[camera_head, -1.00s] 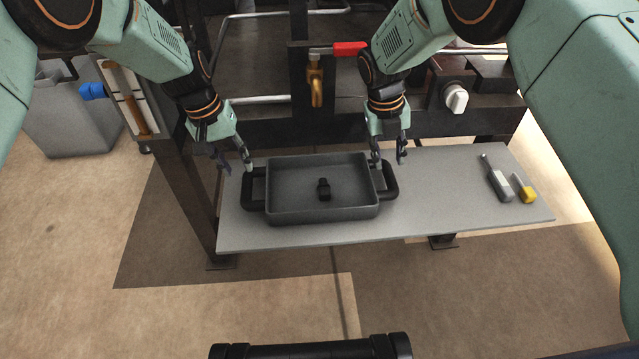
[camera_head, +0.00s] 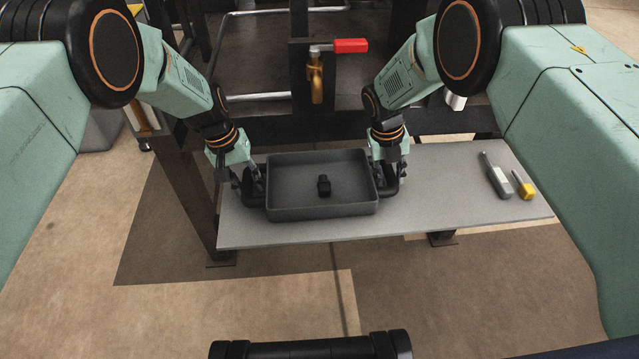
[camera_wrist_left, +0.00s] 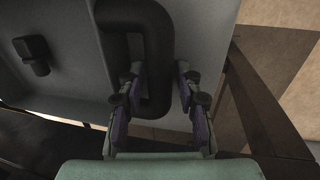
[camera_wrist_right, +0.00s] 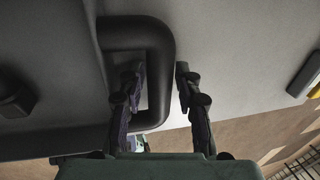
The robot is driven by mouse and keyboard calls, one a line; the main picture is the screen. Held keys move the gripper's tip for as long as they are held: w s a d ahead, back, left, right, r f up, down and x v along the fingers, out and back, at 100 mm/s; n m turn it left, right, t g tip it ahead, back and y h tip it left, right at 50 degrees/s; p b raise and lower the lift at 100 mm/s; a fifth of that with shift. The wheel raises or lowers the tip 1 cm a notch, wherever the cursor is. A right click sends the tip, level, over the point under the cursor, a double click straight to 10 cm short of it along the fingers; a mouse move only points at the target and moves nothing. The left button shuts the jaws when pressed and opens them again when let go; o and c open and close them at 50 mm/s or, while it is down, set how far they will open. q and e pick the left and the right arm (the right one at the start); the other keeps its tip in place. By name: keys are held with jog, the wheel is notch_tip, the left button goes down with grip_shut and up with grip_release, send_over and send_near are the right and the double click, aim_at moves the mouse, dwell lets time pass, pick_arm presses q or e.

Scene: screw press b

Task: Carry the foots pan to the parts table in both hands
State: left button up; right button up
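The foots pan (camera_head: 320,212), a dark grey rectangular tray with a black loop handle at each end, rests on a grey plate (camera_head: 440,212). A small black block (camera_head: 324,186) shows inside the pan. My left gripper (camera_head: 246,184) is at the left handle. In the left wrist view its open fingers (camera_wrist_left: 158,85) stand on either side of the handle bar (camera_wrist_left: 161,45). My right gripper (camera_head: 388,182) is at the right handle. In the right wrist view its open fingers (camera_wrist_right: 160,82) straddle that handle bar (camera_wrist_right: 158,45), with a gap on the outer side.
A grey-handled tool (camera_head: 497,178) and a yellow-handled tool (camera_head: 525,186) lie on the plate's right end. The dark press frame stands behind, with a red-handled valve (camera_head: 350,46). A grey bin (camera_head: 102,132) is partly hidden at left. Open floor lies in front.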

pick_arm(q)
jog(key=shift+s+r, duration=0.1)
pick_arm(e)
jog(key=shift+s+r, duration=0.1)
jog(key=shift+r, duration=0.05)
pick_arm(q)
jog(key=shift+c, duration=0.4)
pick_arm(e)
jog(key=shift+c, duration=0.5)
pick_arm(q)
jog(key=shift+c, duration=1.4)
pick_arm(e)
jog(key=shift+c, duration=1.4)
pick_arm(q)
grip_shut()
pick_arm(e)
grip_shut()
